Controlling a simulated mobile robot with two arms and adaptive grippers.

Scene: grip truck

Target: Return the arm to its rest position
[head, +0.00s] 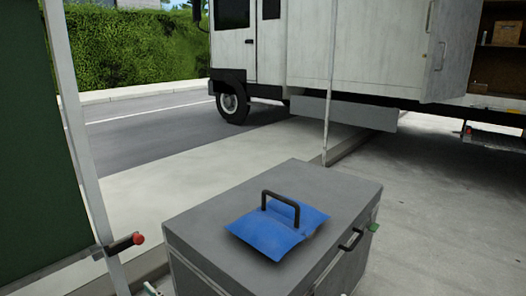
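Neither of my grippers shows clearly in the head view, and no arm can be made out. A grey box (200,232) with a flat lid stands in front of me at the bottom middle. A blue, slightly crumpled flat piece (262,238) lies on the lid. A black arched handle (281,204) stands up from the blue piece. Another dark handle (350,239) is on the box's right side, near a small green part (374,227).
A green panel (35,150) in a pale metal frame stands at the left, with a red-knobbed lever (125,243). A white truck (360,50) is parked behind, its rear side open to shelves. A thin pole (329,90) rises behind the box. Bare pavement (440,215) lies right.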

